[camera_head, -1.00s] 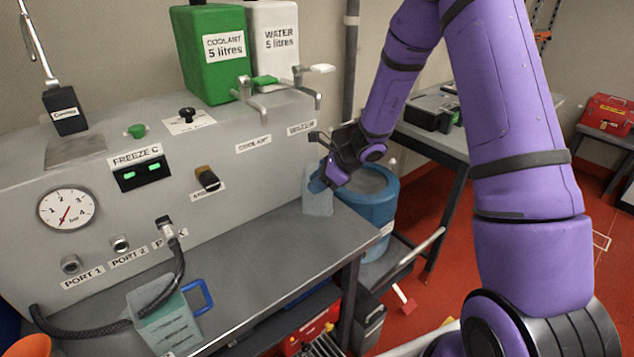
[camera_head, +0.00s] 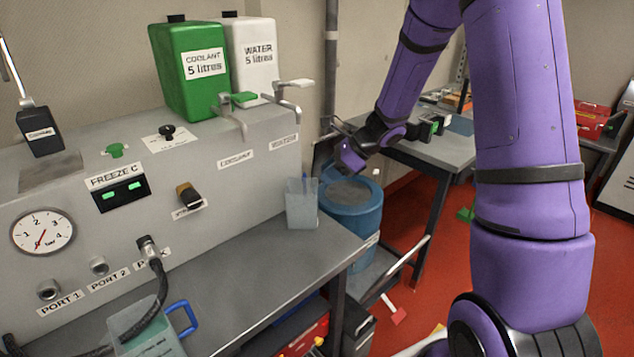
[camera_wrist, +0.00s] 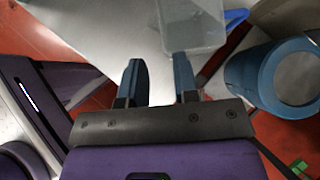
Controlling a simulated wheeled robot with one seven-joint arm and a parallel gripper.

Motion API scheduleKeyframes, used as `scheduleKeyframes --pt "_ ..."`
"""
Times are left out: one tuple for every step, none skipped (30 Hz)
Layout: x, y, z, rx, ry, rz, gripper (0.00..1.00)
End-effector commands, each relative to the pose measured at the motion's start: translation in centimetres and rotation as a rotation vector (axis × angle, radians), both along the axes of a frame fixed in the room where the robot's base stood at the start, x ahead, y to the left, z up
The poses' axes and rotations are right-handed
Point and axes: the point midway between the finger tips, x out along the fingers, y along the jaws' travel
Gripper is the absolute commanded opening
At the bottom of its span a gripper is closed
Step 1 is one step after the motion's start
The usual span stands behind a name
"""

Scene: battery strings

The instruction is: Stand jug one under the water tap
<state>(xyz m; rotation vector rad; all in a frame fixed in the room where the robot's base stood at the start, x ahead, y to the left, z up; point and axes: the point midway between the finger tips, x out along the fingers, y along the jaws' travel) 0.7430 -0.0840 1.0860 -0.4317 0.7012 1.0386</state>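A clear jug (camera_head: 302,205) stands upright on the bench's right end, below the WATER label and roughly under the water tap (camera_head: 284,96). It also shows at the top of the wrist view (camera_wrist: 193,28), with a blue handle (camera_wrist: 236,16). I cannot read which jug it is. My gripper (camera_head: 328,172) is just right of this jug. In the wrist view its blue fingers (camera_wrist: 160,75) are apart, with nothing between them and the jug ahead of the tips. A second clear jug (camera_head: 148,333) with a blue handle (camera_head: 182,317) stands at the front left, a black hose over it.
A blue drum (camera_head: 352,213) stands beside the bench's right end, close below my gripper. Green coolant (camera_head: 190,75) and white water (camera_head: 252,55) tanks sit on the panel (camera_head: 235,195). The bench surface (camera_head: 250,270) between the jugs is clear.

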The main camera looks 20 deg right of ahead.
Motion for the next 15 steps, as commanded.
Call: scheduleKeyframes --pt "-0.2 -0.3 0.3 -0.002 -0.001 -0.001 0.28" --pt "-0.2 -0.5 0.5 -0.002 -0.001 0.000 0.28" --pt "-0.3 -0.6 0.6 -0.001 0.000 -0.001 0.28" --pt "-0.4 -0.7 0.7 -0.001 0.000 -0.001 0.28" --pt "-0.4 -0.7 0.8 -0.001 0.000 0.000 0.28" --pt "-0.4 -0.7 0.8 -0.001 0.000 0.000 0.28" --pt "-0.4 -0.7 0.9 -0.002 -0.001 0.001 0.28" --pt "-0.5 -0.7 1.0 -0.004 -0.003 0.006 0.28" --pt "-0.6 -0.6 1.3 -0.010 -0.011 0.018 0.28" --pt "-0.8 -0.4 1.7 -0.018 -0.019 0.034 0.28" --pt "-1.1 -0.2 2.1 -0.028 -0.032 0.052 0.28" --pt "-1.5 0.1 2.9 -0.046 -0.051 0.086 0.28" --pt "-1.9 0.4 3.7 -0.062 -0.070 0.117 0.28" --pt "-2.4 0.7 4.4 -0.081 -0.090 0.154 0.28" --pt "-3.2 1.1 5.6 -0.111 -0.122 0.207 0.28"
